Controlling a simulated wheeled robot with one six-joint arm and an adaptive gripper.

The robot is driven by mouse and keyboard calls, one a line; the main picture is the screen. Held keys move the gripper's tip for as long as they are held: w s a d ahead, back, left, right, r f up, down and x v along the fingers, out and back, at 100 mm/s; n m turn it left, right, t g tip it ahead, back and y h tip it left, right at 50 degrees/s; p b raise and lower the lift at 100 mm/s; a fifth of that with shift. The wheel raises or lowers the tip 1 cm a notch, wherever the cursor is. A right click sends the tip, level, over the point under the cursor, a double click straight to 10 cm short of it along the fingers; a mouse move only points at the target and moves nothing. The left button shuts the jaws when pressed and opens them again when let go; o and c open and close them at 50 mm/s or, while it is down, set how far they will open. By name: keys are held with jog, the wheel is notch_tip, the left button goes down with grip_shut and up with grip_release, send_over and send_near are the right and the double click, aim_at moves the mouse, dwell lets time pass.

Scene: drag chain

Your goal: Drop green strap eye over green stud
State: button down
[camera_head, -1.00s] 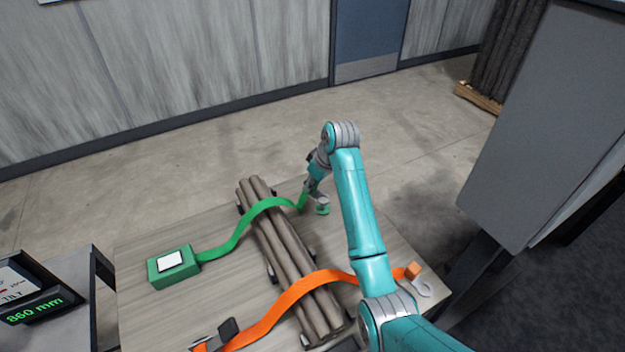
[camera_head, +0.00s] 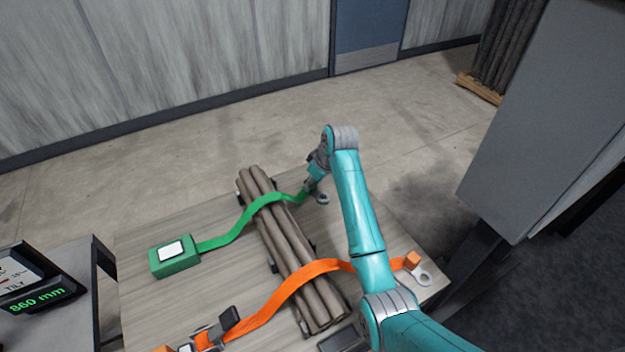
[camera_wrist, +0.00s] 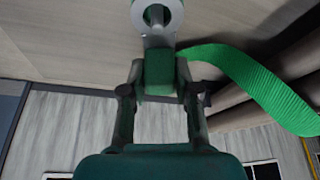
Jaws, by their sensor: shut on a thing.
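The green strap (camera_head: 232,232) runs from a green box (camera_head: 174,257) over the bundle of poles to my gripper (camera_head: 312,186). My gripper is shut on the green block at the strap's end, which shows between the fingers in the wrist view (camera_wrist: 159,72). The metal strap eye (camera_head: 322,198) sticks out past the fingers; its ring (camera_wrist: 172,29) is at the top of the wrist view. Green of the stud (camera_wrist: 154,14) shows through the ring's hole, off to one side. I cannot tell whether the ring is around the stud or just above it.
The pole bundle (camera_head: 284,240) lies across the table (camera_head: 205,290). An orange strap (camera_head: 290,287) crosses it and ends in an orange block with a metal eye (camera_head: 422,276) at the right edge. A display (camera_head: 33,300) stands at left. A grey panel (camera_head: 550,110) rises at right.

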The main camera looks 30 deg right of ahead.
dwell(0.3)
jog(key=c, duration=0.8)
grip_release()
jog(key=shift+o, duration=0.2)
jog(key=v, duration=1.2)
jog(key=shift+f, duration=0.1)
